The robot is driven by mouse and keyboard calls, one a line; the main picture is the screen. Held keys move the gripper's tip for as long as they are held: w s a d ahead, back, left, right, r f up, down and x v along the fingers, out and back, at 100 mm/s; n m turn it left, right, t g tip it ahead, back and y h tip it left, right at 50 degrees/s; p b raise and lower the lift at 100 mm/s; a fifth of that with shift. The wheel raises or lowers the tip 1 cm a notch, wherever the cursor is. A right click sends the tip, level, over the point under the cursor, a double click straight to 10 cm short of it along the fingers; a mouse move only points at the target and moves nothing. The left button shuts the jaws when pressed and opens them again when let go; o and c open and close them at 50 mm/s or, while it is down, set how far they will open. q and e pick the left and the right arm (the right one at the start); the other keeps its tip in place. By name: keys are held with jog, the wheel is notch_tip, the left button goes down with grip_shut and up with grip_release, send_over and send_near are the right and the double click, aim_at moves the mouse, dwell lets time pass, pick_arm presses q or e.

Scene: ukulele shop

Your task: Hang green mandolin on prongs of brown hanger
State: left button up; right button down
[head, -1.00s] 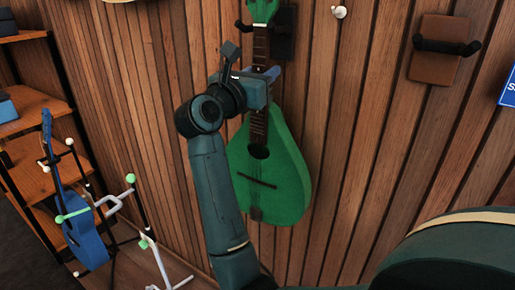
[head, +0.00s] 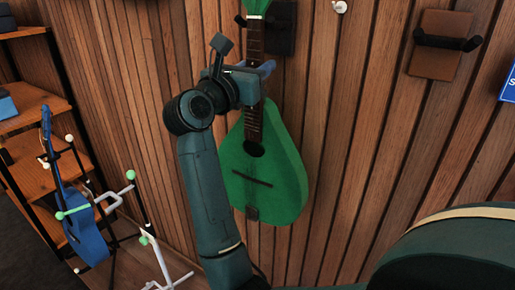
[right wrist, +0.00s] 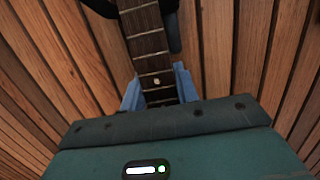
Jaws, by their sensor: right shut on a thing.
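The green mandolin (head: 268,185) hangs upright, body down, in front of the wood-slat wall in the head view. The top of its head is cut off by the frame. My right gripper (head: 262,70) is shut on the mandolin's neck, above the body. In the right wrist view, the blue fingers (right wrist: 158,86) sit on both sides of the fretted neck (right wrist: 146,40). The brown hanger (head: 440,45), with two black prongs, is on the wall at the upper right, apart from the mandolin. My left gripper is out of view.
A black hanger (head: 283,28) is on the wall just behind and right of the neck. A white knob (head: 340,7) sits between the two hangers. A blue ukulele (head: 86,240), white-and-green stands (head: 128,190) and a wooden shelf (head: 35,110) are at left.

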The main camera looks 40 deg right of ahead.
jog(key=shift+s+a+r+b, duration=0.1)
jog(key=shift+s+a+b, duration=0.2)
jog(key=shift+a, duration=0.45)
jog(key=shift+s+a+r+b, duration=0.15)
jog(key=shift+s+a, duration=0.15)
jog(key=shift+a, duration=0.4)
jog(key=shift+f, duration=0.1)
jog(key=shift+b+v, duration=0.4)
jog(key=shift+v, duration=0.6)
jog(key=shift+r+b+v, duration=0.15)
jog(key=shift+v, duration=0.9)
jog(key=shift+r+b+v, duration=0.15)
jog(key=shift+r+v, duration=0.05)
jog(key=shift+v, duration=0.85)
jog(key=shift+r, duration=0.2)
